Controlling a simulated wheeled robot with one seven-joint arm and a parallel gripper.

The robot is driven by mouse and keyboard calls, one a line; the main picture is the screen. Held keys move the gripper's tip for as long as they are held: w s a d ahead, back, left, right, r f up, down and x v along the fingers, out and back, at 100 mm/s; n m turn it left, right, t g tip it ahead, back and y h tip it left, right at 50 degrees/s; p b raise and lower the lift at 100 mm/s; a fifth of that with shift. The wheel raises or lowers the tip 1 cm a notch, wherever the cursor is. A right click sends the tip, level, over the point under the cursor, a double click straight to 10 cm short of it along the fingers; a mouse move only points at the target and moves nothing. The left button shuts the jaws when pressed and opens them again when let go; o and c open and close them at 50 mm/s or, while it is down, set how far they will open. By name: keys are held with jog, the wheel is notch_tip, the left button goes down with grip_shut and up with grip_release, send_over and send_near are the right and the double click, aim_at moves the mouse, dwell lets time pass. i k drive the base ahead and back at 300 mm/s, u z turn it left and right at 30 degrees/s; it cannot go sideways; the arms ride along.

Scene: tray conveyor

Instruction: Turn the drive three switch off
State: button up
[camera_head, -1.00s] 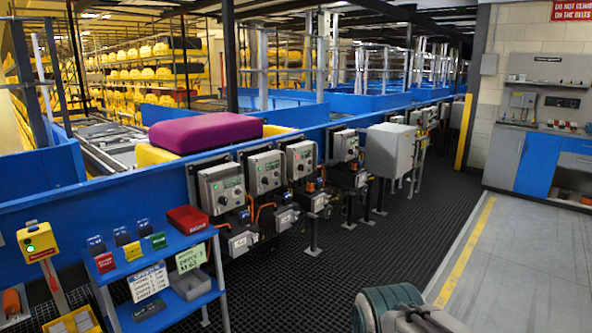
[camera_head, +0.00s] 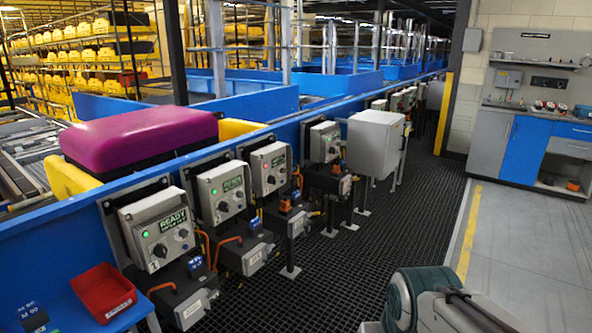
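Grey drive control boxes stand in a row along the blue conveyor side. The nearest box (camera_head: 160,228) has a "READY" label and what looks like a "1" below its dark knob. The second box (camera_head: 222,192) shows a green light. A fourth box (camera_head: 324,142) stands farther back. My gripper is not in view; only a teal and grey part of my arm shows at the bottom right.
A purple case (camera_head: 145,135) lies on the conveyor behind the boxes. Lower grey units (camera_head: 180,293) with orange handles jut out below them. A red bin (camera_head: 103,292) sits on a blue shelf at lower left. The dark grated floor (camera_head: 330,270) is clear in front.

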aim_at(271, 179)
jog(key=i, duration=2.1)
jog(key=u, duration=0.1)
